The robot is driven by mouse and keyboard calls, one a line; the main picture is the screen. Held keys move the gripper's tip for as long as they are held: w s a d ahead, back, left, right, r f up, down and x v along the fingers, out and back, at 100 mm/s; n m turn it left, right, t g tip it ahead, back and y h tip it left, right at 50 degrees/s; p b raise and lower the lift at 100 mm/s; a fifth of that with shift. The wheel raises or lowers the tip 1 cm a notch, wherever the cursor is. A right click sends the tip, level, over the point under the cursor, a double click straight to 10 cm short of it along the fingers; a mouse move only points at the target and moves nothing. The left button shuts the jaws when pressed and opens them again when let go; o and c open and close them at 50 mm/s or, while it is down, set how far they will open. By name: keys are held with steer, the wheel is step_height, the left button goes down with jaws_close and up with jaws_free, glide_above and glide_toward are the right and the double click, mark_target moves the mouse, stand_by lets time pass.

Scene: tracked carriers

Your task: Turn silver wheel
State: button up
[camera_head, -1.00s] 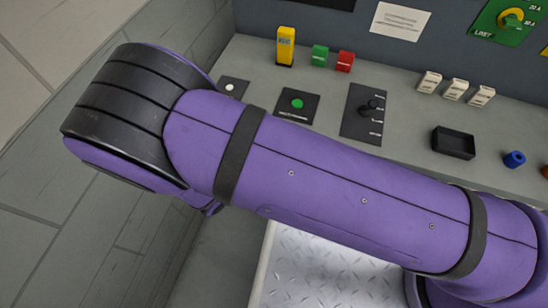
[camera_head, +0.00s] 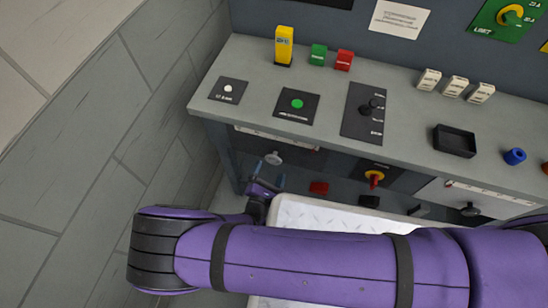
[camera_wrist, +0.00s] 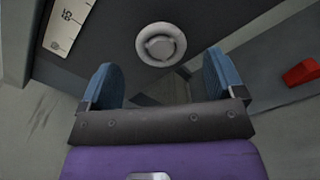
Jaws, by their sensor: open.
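The silver wheel (camera_wrist: 161,45) is a round grey knob with a raised hub on a dark panel. It shows at the top middle of the wrist view, and below the counter's left part in the head view (camera_head: 273,158). My gripper (camera_wrist: 162,75) has its two blue fingers spread wide and empty. The wheel lies ahead of the gap between them, apart from both fingers. In the head view, my gripper (camera_head: 267,178) is just below the wheel, partly hidden by my arm.
A red block-like control (camera_wrist: 301,72) is right of the wheel. A ruler-like scale (camera_wrist: 68,22) is left of the wheel. A white tread-plate surface (camera_head: 330,216) lies beneath my arm.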

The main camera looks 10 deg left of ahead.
mark_target(273, 161)
steer(key=w, duration=0.5)
steer(key=shift+w+d, duration=0.25)
steer(key=shift+w, duration=0.1)
steer(key=c, duration=0.9)
